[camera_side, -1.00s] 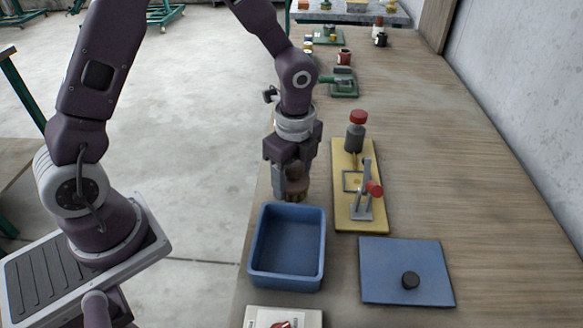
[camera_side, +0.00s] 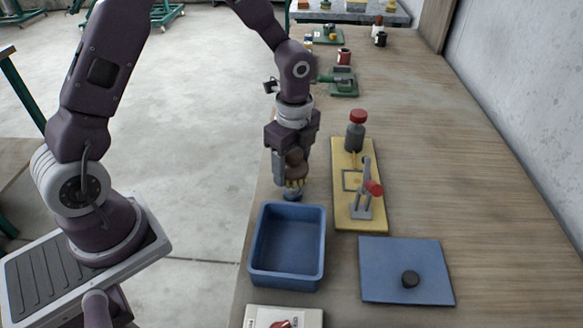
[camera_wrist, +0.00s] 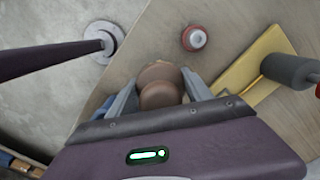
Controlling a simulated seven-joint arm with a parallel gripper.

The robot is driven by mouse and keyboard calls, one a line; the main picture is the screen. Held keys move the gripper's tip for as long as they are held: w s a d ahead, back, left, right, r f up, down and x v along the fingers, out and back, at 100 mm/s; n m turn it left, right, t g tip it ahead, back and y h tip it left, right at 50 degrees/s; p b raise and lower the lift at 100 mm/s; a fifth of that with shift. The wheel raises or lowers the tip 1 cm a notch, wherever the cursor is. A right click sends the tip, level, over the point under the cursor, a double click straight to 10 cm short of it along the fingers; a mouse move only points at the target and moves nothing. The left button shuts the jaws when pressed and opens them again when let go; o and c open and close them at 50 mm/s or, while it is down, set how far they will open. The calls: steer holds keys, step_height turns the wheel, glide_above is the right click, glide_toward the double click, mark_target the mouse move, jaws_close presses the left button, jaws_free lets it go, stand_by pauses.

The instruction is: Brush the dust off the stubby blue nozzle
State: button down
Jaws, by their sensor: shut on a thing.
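My gripper (camera_side: 292,178) points down behind the blue tray and is shut on a brown brush (camera_side: 296,160). The brush's pale bristles (camera_side: 295,184) face down. A small blue nozzle (camera_side: 292,196) stands on the table directly under the bristles. The bristles look to be at its top, but I cannot tell if they touch. In the wrist view the brush's rounded brown handle (camera_wrist: 160,92) sits between my two fingers and hides the nozzle. Any dust is too small to see.
The blue tray (camera_side: 254,250) is just in front. A yellow board (camera_side: 342,212) with a clamp and a red-capped bottle (camera_side: 356,135) stands to the right. A blue mat (camera_side: 385,290) holds a black knob. A reddish round piece (camera_wrist: 193,38) shows in the wrist view.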

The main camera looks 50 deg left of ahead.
steer(key=shift+a, duration=0.15)
steer(key=shift+r, duration=3)
steer(key=shift+r, duration=1.5)
steer(key=w+a+f, duration=0.2)
steer(key=w+a, duration=0.9)
steer(key=w, duration=0.2)
steer(key=f, duration=1)
steer(key=shift+w+a+f, duration=0.15)
steer(key=shift+w+a, duration=0.15)
